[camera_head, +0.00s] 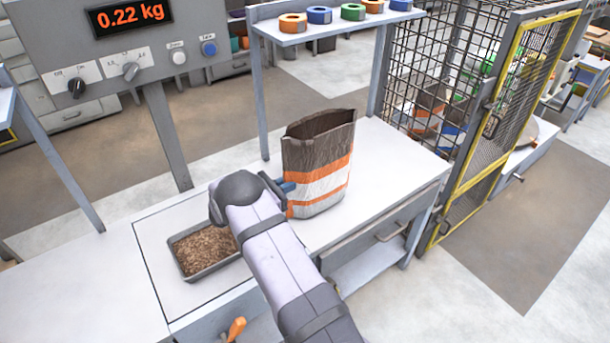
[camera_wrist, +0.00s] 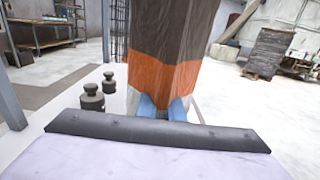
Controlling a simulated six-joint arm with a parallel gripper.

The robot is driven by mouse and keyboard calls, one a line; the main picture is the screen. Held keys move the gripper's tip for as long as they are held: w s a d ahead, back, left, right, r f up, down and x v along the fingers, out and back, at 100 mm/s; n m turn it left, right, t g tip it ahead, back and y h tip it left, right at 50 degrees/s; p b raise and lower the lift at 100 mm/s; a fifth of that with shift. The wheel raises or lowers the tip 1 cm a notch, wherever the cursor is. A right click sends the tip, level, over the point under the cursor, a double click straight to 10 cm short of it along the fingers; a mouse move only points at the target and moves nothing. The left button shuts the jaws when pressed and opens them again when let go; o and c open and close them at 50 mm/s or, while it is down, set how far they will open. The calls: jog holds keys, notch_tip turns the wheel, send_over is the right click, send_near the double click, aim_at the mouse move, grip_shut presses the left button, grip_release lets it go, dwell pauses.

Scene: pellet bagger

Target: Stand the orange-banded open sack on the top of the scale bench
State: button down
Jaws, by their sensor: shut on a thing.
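The orange-banded open sack (camera_head: 318,165) is upright with its mouth up, dark grey-brown above, orange bands and white below. It is over the bench top (camera_head: 385,160), right of the scale plate; I cannot tell whether its base touches. My gripper (camera_head: 287,187) is at its left side, with blue fingertips shut on it. In the wrist view the sack (camera_wrist: 165,72) fills the middle, its lower part between the fingertips (camera_wrist: 163,110). The scale plate (camera_head: 160,245) carries a metal tray of brown pellets (camera_head: 205,247). The display (camera_head: 130,16) reads 0.22 kg.
A shelf with coloured tape rolls (camera_head: 352,10) stands on posts behind the bench. A yellow-framed mesh cage (camera_head: 470,150) is at the right. Two dark weights (camera_wrist: 92,97) show left of the sack in the wrist view. The bench right of the sack is clear.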

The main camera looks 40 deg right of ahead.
jog(key=shift+f, duration=0.25)
jog(key=shift+f+b, duration=0.2)
jog(key=shift+b, duration=0.15)
jog(key=c, duration=1.8)
grip_release()
jog(key=a+b, duration=0.1)
jog(key=a, duration=0.6)
jog(key=shift+a+b, duration=0.15)
jog(key=shift+b, duration=0.2)
